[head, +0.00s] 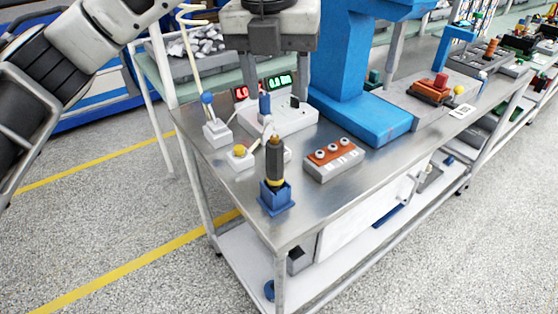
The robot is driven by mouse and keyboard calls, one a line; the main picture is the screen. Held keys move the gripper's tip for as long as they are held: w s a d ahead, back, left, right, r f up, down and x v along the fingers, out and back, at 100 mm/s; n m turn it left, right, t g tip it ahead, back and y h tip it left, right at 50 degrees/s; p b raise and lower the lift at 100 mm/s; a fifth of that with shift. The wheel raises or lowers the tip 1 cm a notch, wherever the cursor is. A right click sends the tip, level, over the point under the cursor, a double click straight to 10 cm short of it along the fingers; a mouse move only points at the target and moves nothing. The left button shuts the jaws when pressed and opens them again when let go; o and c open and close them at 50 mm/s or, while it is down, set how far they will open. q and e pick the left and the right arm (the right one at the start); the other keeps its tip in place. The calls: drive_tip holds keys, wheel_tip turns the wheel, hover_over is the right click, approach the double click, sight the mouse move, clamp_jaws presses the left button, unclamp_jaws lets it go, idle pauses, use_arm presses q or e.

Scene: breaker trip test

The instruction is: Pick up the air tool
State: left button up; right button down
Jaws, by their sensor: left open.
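The air tool (275,158), as I take it, is a dark upright tool with a yellow band. It stands in a blue holder (277,197) at the near corner of the steel bench (235,190). My left gripper (276,80) is at the top middle of the head view, pointing down. Its fingers are spread and nothing shows held between them. It is above and behind the tool in the picture, clear of it. My right gripper is not in view.
A grey unit with red and green displays (279,82) stands behind the tool. A grey-and-orange block (333,158) lies to its right, and a yellow-knobbed box (240,155) to its left. A large blue stand (365,115) rises behind. Bare bench lies in front of the block.

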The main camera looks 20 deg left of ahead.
sight(275, 143)
use_arm(q)
drive_tip(key=shift+n+y, duration=0.3)
drive_tip(key=shift+y, duration=0.1)
drive_tip(key=f, duration=0.2)
drive_tip(key=w+a+f, duration=0.1)
drive_tip(key=f, duration=0.5)
drive_tip(key=shift+w+a+f, duration=0.15)
drive_tip(key=shift+w+a, duration=0.1)
drive_tip(key=shift+w, duration=0.1)
drive_tip(key=shift+t, duration=0.3)
drive_tip(key=shift+w+d+f+p, duration=0.15)
drive_tip(key=shift+f+p, duration=0.35)
drive_tip(key=shift+f, duration=1.1)
drive_tip(key=shift+w+d+f+p, duration=0.15)
drive_tip(key=shift+f+p, duration=0.3)
drive_tip(key=shift+f, duration=1.15)
drive_tip(key=shift+a, duration=0.1)
drive_tip(key=c, duration=1)
